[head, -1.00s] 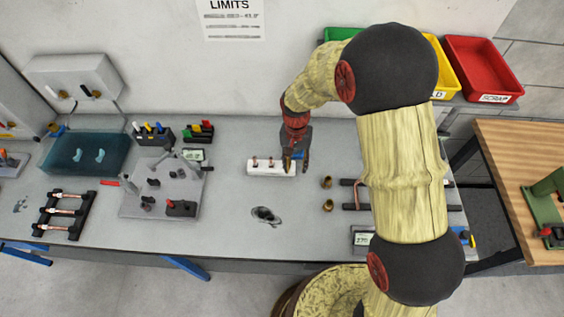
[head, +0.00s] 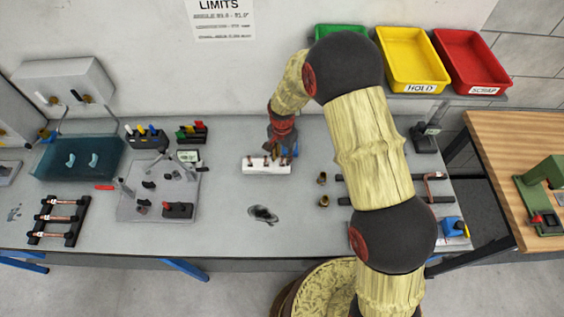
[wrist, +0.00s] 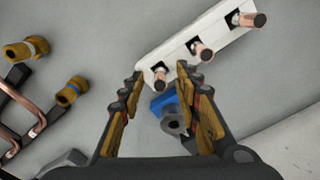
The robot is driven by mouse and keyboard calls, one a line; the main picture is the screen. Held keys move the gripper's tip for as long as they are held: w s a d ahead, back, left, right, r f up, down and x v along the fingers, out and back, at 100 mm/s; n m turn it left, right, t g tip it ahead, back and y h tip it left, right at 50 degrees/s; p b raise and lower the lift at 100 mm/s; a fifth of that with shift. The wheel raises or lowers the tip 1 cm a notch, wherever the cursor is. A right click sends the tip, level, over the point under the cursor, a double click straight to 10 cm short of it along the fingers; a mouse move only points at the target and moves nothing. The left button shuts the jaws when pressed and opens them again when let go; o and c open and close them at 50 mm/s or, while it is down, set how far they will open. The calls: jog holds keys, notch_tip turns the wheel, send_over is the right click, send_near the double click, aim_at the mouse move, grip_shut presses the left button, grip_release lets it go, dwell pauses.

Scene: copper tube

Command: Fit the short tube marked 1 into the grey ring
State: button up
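A white block (head: 266,167) holds short copper tubes upright. In the wrist view three tube ends show on the block (wrist: 218,28): near (wrist: 160,76), middle (wrist: 202,52) and far (wrist: 252,20). No number is readable on them. My gripper (wrist: 159,72) is open and empty, its fingertips on either side of the near tube in the picture; I cannot tell the height gap. In the head view my gripper (head: 276,153) is over the block's back right.
A blue part with a dark grey round end (wrist: 172,118) sits below, between my fingers. Bent copper tube (head: 432,178) lies on black bars at right.

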jog(key=shift+f, duration=0.85)
jog(key=shift+c, duration=0.2)
jog(key=c, duration=0.7)
grip_shut()
